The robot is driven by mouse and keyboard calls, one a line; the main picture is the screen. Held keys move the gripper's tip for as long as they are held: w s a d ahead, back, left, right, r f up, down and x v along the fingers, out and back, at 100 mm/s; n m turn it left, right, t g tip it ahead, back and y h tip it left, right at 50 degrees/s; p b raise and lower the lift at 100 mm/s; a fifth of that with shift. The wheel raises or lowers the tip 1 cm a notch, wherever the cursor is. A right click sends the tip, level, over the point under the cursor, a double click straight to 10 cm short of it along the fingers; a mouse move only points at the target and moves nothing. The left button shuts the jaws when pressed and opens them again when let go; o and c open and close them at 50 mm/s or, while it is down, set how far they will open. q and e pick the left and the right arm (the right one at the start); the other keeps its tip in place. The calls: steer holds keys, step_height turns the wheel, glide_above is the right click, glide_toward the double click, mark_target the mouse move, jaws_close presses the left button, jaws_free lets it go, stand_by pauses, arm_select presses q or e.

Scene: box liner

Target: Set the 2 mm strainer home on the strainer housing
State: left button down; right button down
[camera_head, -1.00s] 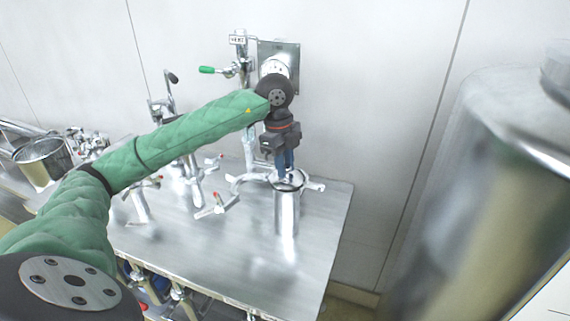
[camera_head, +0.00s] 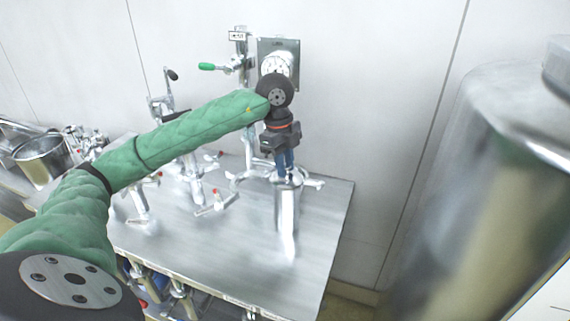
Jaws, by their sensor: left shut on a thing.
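My left gripper (camera_head: 285,166) reaches in from the left on the green-sleeved arm and points down. Its fingers are shut on the upper end of a shiny metal cylinder, which I take to be the 2 mm strainer (camera_head: 288,215). The strainer hangs upright in front of the metal fittings at the right part of the steel bench. I cannot tell for sure whether its bottom touches the bench. The strainer housing cannot be made out with certainty; a clamp-like metal fitting (camera_head: 314,184) shows right behind the strainer. My right gripper is not in view.
The steel bench top (camera_head: 240,265) is clear in front. Pipe fittings with red-tipped handles (camera_head: 215,200) stand left of the strainer. A green-handled valve (camera_head: 212,67) is at the wall. A metal bucket (camera_head: 42,160) stands far left. A large steel tank (camera_head: 470,190) fills the right side.

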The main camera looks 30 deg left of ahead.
arm_select(q)
steer(key=shift+f, duration=0.2)
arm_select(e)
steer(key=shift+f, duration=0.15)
arm_select(q)
steer(key=c, duration=1.1)
jaws_free()
steer(key=shift+c, duration=0.2)
steer(key=r, duration=0.2)
steer(key=r+b, duration=0.1)
steer(key=r, duration=0.1)
steer(key=a+r+b, duration=0.1)
steer(key=r, duration=0.1)
steer(key=shift+w+r, duration=0.1)
steer(key=shift+a+r, duration=0.1)
steer(key=shift+r, duration=0.65)
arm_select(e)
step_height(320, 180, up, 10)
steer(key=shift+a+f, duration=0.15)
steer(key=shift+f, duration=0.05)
